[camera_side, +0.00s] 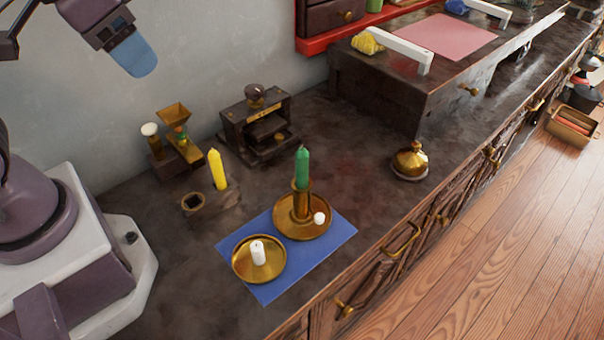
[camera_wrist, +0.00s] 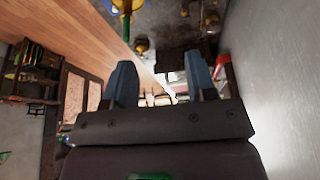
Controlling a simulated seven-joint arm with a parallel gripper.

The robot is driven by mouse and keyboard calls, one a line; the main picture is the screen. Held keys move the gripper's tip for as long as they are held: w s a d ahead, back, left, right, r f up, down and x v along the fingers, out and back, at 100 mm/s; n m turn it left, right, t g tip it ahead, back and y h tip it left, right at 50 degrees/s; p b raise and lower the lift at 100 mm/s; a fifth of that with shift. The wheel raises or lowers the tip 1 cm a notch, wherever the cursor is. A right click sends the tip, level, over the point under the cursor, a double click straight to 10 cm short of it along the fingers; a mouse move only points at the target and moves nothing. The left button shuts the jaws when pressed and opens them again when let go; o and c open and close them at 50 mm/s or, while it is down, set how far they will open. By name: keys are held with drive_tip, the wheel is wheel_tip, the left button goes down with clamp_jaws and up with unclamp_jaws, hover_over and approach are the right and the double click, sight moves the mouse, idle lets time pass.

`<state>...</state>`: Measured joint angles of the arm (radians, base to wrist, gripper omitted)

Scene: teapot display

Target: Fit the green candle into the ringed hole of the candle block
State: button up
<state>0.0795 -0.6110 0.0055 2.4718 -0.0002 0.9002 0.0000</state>
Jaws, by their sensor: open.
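The green candle (camera_side: 302,168) stands upright in a brass candlestick with a round dish (camera_side: 287,229) on a blue mat. It seems to show at the top of the wrist view (camera_wrist: 127,27). The dark candle block (camera_side: 225,198) stands to its left. A yellow candle (camera_side: 217,170) is upright in the block, and the ringed hole (camera_side: 193,202) at its left end looks empty. My gripper (camera_side: 140,62) is high at the upper left, far from the candle and the block. In the wrist view its blue fingers (camera_wrist: 160,85) are spread apart with nothing between them.
A small white piece (camera_side: 319,218) lies in the candlestick's dish. Behind the block stand a grinder (camera_side: 176,132) and a dark box-like stand (camera_side: 258,125). A brass pot (camera_side: 411,162) is at right.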

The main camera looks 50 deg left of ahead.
drive_tip(key=w+d+f+g, duration=0.2)
drive_tip(key=w+d, duration=0.1)
drive_tip(key=w, duration=0.1)
drive_tip(key=n+g, duration=0.2)
drive_tip(key=n, duration=1.4)
hover_over(302, 164)
drive_tip(key=f, duration=0.6)
drive_tip(key=shift+s+a+f, duration=0.1)
drive_tip(key=shift+a, duration=0.25)
drive_tip(key=shift+n, duration=1.4)
wheel_tip(302, 164, down, 7)
drive_tip(key=shift+f, duration=0.2)
drive_tip(key=shift+w+f, duration=0.25)
drive_tip(key=shift+f, duration=1.1)
drive_tip(key=shift+w+f, duration=0.2)
drive_tip(key=shift+f, duration=1.15)
clamp_jaws()
